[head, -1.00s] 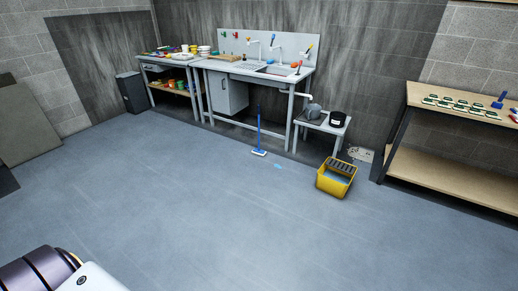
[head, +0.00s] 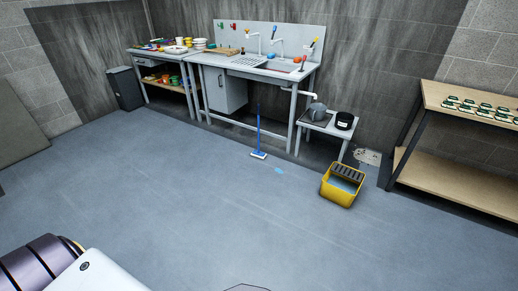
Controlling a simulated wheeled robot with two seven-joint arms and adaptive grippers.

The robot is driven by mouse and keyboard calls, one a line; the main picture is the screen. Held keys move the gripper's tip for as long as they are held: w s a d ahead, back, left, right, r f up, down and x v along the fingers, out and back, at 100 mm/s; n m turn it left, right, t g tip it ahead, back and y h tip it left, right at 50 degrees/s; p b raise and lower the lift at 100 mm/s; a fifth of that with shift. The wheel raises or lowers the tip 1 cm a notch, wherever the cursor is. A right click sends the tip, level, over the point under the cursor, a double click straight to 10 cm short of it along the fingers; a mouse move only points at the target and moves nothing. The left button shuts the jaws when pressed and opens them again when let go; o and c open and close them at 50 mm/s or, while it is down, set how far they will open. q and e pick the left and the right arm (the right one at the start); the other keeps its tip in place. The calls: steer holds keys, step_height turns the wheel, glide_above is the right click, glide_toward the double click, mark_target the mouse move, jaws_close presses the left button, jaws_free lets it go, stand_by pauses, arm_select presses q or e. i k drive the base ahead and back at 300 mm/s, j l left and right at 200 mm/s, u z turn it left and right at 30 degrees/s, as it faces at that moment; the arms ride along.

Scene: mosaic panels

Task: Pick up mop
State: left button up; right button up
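The mop (head: 258,142) has a thin blue handle and a flat blue and white head. It stands upright on the floor, in front of the sink bench. A small light-blue wet patch (head: 279,170) lies on the floor just right of its head. A yellow mop bucket (head: 340,187) with a dark wringer stands to the right of it. Part of my arm shows at the bottom left, far from the mop. Neither of my grippers shows in the head view.
A grey sink bench (head: 262,66) stands behind the mop, with a side bench (head: 153,52) at its left. A low table (head: 328,124) holds a bucket and a black pot. A wooden workbench (head: 460,185) stands at the right. A dark bin (head: 125,88) stands at the left. The floor in front is clear.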

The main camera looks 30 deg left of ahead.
mark_target(258, 154)
steer(key=i+j, duration=0.4)
steer(key=i, duration=0.2)
steer(key=i+j, duration=0.4)
steer(key=i, duration=0.15)
steer(key=i+j, duration=0.4)
steer(key=i, duration=0.2)
steer(key=i+j, duration=0.4)
steer(key=i, duration=0.2)
steer(key=i+j, duration=0.4)
steer(key=i, duration=0.2)
